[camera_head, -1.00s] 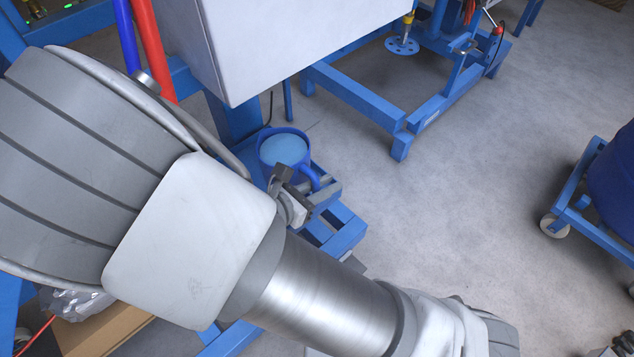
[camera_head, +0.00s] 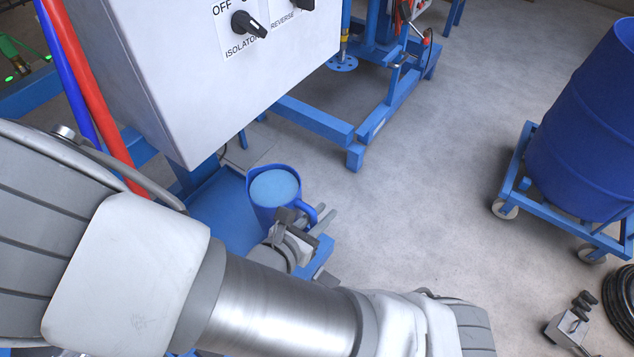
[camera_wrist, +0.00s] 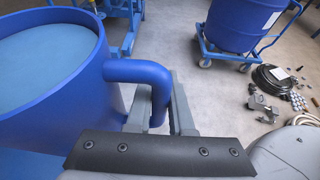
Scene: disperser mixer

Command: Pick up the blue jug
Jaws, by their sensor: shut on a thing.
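The blue jug (camera_head: 272,197) stands upright in the head view, with light blue contents near its rim. In the wrist view the jug (camera_wrist: 60,105) fills the left side, and its handle (camera_wrist: 150,80) curves down to the right. My gripper (camera_head: 305,217) is at the jug's handle side. In the wrist view my gripper (camera_wrist: 160,115) has its fingers on either side of the handle, shut on it. The lower end of the handle is hidden behind my gripper. I cannot tell whether the jug's base touches the blue surface below.
A blue surface (camera_head: 215,205) lies beside and below the jug. A grey control box (camera_head: 200,70) stands just above and left. A blue drum (camera_head: 590,130) sits on a wheeled dolly (camera_head: 515,185) at right. Open floor (camera_head: 420,200) lies between.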

